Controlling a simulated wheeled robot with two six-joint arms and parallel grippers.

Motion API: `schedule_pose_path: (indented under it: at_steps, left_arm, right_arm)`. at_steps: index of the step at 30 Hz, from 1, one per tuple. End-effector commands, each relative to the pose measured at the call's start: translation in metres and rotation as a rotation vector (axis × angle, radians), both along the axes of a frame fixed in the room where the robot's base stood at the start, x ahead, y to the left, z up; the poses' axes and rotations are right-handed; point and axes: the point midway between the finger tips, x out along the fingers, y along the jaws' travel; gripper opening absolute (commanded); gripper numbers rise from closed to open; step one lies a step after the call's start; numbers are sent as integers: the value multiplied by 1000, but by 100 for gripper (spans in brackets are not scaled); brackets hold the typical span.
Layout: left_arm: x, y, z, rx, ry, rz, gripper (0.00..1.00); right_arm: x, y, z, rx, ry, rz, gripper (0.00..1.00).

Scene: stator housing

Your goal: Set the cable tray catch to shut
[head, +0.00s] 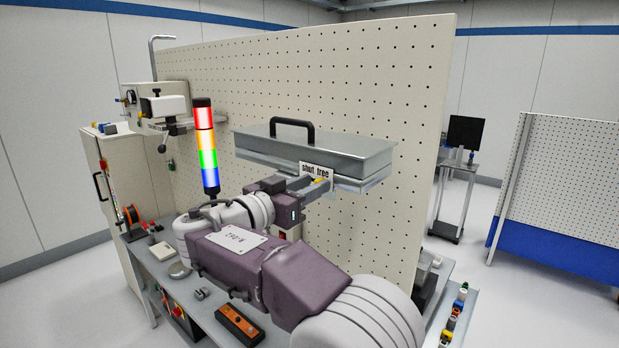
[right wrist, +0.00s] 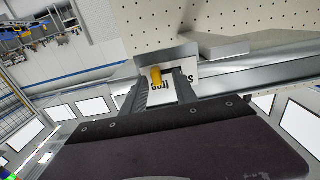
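The cable tray (head: 335,150) is a grey metal box with a black handle on its lid, mounted on the perforated panel. A white label reading "shut free" (head: 312,170) is on its front. The small yellow catch (head: 320,181) is by the "free" side of the label; it also shows in the right wrist view (right wrist: 155,76). My right gripper (head: 318,187) is at the label, fingers apart. In the right wrist view its fingers (right wrist: 162,88) straddle the catch, which lies nearer the left finger; contact cannot be told. My left gripper is not in view.
The perforated panel (head: 400,90) stands close behind the tray. A lit signal tower (head: 206,145) rises left of my right arm. The bench (head: 190,300) below carries an orange-and-black control box (head: 240,324) and small parts.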

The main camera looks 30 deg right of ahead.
Motion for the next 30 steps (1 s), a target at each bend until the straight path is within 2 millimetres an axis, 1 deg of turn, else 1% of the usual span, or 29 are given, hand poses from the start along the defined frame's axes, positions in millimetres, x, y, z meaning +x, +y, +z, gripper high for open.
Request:
schedule_pose_path:
  at_steps: [5,6,8,9,10,30]
  left_arm:
    - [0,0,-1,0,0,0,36]
    - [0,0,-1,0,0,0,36]
    - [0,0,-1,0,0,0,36]
    - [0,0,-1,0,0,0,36]
    - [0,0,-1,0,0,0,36]
    - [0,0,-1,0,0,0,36]
  right_arm:
    - [0,-1,-1,0,-1,-1,35]
    - [0,-1,-1,0,-1,-1,29]
    - [0,0,0,0,-1,0,12]
    - [0,0,0,0,-1,-1,1]
    - [0,0,0,0,-1,-1,0]
    - [0,0,-1,1,-1,-1,0]
